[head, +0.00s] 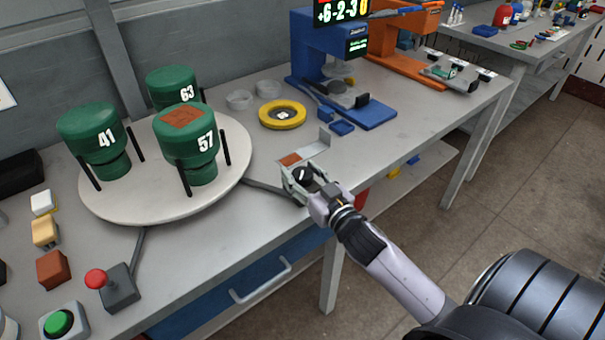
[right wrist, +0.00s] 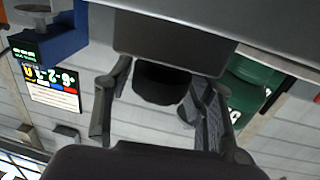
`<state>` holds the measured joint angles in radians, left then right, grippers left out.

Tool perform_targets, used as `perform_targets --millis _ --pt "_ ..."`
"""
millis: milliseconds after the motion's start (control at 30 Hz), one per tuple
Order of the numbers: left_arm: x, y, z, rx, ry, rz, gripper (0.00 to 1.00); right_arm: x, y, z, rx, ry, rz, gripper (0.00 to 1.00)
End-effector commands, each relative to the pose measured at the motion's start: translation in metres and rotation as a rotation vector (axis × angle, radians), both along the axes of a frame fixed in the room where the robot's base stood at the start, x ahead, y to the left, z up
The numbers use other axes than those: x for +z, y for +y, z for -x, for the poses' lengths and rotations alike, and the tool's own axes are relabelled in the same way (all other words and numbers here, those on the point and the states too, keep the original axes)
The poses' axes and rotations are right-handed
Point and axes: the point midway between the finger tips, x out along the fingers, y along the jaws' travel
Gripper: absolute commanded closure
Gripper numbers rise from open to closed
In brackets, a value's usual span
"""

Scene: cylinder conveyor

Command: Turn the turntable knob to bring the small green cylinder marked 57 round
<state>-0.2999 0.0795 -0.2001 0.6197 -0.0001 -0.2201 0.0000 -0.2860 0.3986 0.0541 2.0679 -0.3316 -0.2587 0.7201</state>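The green cylinder marked 57 (head: 201,157) stands at the front right of the round pale turntable (head: 130,207), with an orange-brown patch on top. Green cylinders marked 41 (head: 88,131) and 63 (head: 165,79) stand left of it and behind it. My right gripper (head: 298,177) is at the table's front edge, right of the turntable. Its fingers are apart on either side of the dark knob (head: 303,174). In the right wrist view the knob (right wrist: 160,84) sits between the fingers, with a gap at the left finger. Contact at the right finger is unclear. My left gripper is out of view.
A joystick with a red ball (head: 117,286) and a green button (head: 58,323) are at the front left. A yellow ring (head: 282,114) and a blue machine (head: 325,67) stand behind the knob. Thin black posts stand beside the cylinders.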

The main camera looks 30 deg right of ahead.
Motion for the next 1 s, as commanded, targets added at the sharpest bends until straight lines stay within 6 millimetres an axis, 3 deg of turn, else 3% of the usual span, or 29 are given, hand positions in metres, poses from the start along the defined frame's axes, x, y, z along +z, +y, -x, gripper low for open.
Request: perform_targets --millis 500,1000 --pt "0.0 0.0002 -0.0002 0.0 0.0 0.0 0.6 0.0 0.0001 0.0002 0.0 0.0 0.0 0.87" --pt "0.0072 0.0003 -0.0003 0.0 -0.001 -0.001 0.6 0.0006 -0.0002 -0.0001 -0.141 -0.002 -0.005 0.87"
